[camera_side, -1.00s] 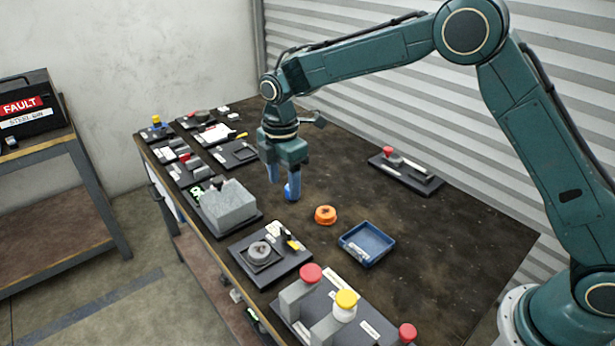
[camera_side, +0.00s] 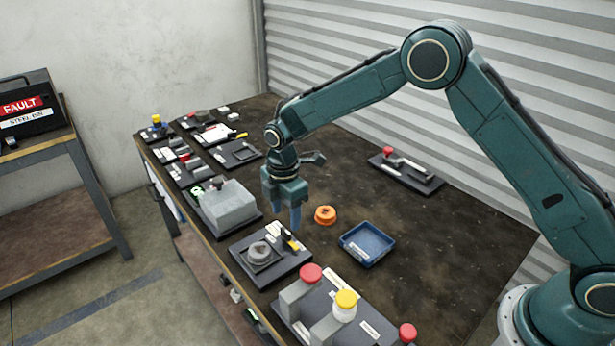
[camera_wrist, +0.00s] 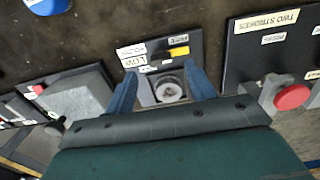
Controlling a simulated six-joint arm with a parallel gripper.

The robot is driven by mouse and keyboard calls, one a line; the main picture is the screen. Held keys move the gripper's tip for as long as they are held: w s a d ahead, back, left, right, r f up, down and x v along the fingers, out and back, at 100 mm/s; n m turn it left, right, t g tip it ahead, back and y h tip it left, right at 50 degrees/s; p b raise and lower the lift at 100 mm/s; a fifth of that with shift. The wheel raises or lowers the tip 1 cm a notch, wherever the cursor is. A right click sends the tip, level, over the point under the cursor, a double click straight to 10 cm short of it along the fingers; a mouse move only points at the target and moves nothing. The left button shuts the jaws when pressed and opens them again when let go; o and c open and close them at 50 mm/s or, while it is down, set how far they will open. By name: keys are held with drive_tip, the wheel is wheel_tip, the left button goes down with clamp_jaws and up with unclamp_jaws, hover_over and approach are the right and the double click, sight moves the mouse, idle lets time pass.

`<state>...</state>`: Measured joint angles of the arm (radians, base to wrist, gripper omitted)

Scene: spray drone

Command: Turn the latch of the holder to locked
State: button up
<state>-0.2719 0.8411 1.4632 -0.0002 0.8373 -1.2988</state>
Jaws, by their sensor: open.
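The holder (camera_side: 260,275) is a dark plate near the table's left edge, with a round grey piece in a square seat. Its latch (camera_side: 290,240) is a small black and yellow lever beside the seat. In the wrist view the latch (camera_wrist: 178,51) shows its yellow end to the right, near labels, one of which seems to read FREE. My gripper (camera_side: 287,218) is open and empty, with blue fingers pointing down, above and just behind the holder. In the wrist view my fingers (camera_wrist: 162,84) stand to either side of the round piece, short of the latch.
A grey block (camera_side: 228,205) on a plate stands left of my gripper. An orange round piece (camera_side: 325,215) and a blue tray (camera_side: 367,244) lie to the right. A panel with red and yellow knobs (camera_side: 345,305) stands in front. The table's right middle is clear.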

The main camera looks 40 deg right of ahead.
sight(289, 238)
drive_tip(key=shift+f, duration=2.3)
drive_tip(key=c, duration=1)
